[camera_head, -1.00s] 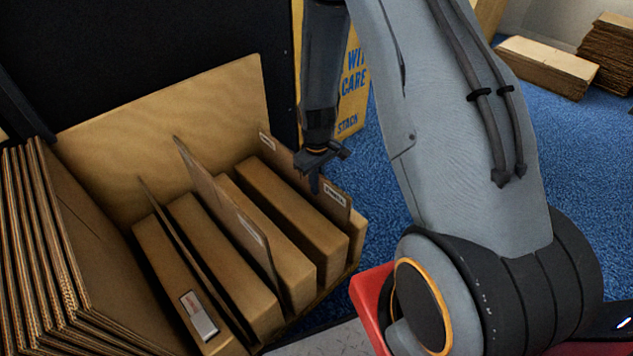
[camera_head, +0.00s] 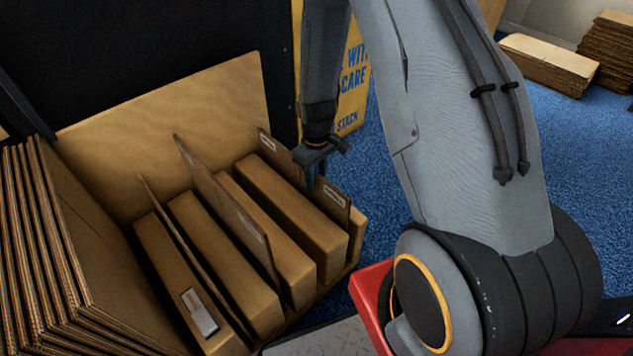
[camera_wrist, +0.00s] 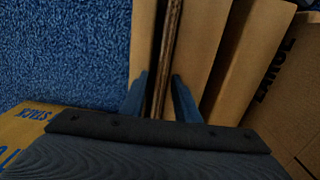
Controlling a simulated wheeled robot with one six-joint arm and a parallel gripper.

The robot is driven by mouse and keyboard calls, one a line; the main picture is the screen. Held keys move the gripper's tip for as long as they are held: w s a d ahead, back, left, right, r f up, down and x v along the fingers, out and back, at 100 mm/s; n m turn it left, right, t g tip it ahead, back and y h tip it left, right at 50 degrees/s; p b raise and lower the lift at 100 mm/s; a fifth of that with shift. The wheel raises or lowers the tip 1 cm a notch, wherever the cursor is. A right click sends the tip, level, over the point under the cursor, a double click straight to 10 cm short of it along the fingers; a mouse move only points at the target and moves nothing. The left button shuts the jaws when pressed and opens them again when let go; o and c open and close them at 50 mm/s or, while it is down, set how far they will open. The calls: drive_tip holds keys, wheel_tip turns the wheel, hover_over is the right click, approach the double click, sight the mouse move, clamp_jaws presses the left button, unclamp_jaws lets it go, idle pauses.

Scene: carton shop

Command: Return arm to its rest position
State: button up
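My gripper (camera_head: 311,180) hangs from my arm over the right side of a carton bin. In the wrist view its two blue-grey fingers (camera_wrist: 158,85) stand apart. The brown edge of an upright cardboard sheet (camera_wrist: 166,50) shows between them, with a gap seen on each side. In the head view this is likely the labelled rightmost sheet (camera_head: 335,195); the fingertips look close to its top edge. Whether they reach below that edge is hard to tell. Nothing is seen gripped.
Several flat brown cartons (camera_head: 290,215) stand in the bin beside thin divider sheets (camera_head: 225,200). A stack of cardboard (camera_head: 50,250) stands at left. A yellow sign (camera_head: 355,85) is behind my arm. Blue carpet (camera_head: 575,180) is open at right, with cardboard piles (camera_head: 548,65) beyond.

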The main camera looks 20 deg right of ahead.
wheel_tip(320, 180, up, 6)
drive_tip(key=shift+r+p, duration=0.15)
drive_tip(key=shift+p, duration=0.5)
drive_tip(key=shift+a+r, duration=0.1)
drive_tip(key=shift+r, duration=0.1)
drive_tip(key=s+a+r, duration=0.6)
drive_tip(key=s+r, duration=0.1)
drive_tip(key=r, duration=0.4)
drive_tip(key=s+a+r, duration=0.7)
drive_tip(key=s+r, duration=0.1)
drive_tip(key=r, duration=0.4)
drive_tip(key=s+a+r+p, duration=0.1)
drive_tip(key=s+r, duration=0.4)
drive_tip(key=s, duration=0.5)
drive_tip(key=d+r+m+p, duration=0.4)
drive_tip(key=d+r+p, duration=0.7)
drive_tip(key=p, duration=1)
wheel_tip(320, 180, up, 2)
drive_tip(key=shift+r, duration=0.15)
drive_tip(key=shift+s, duration=0.1)
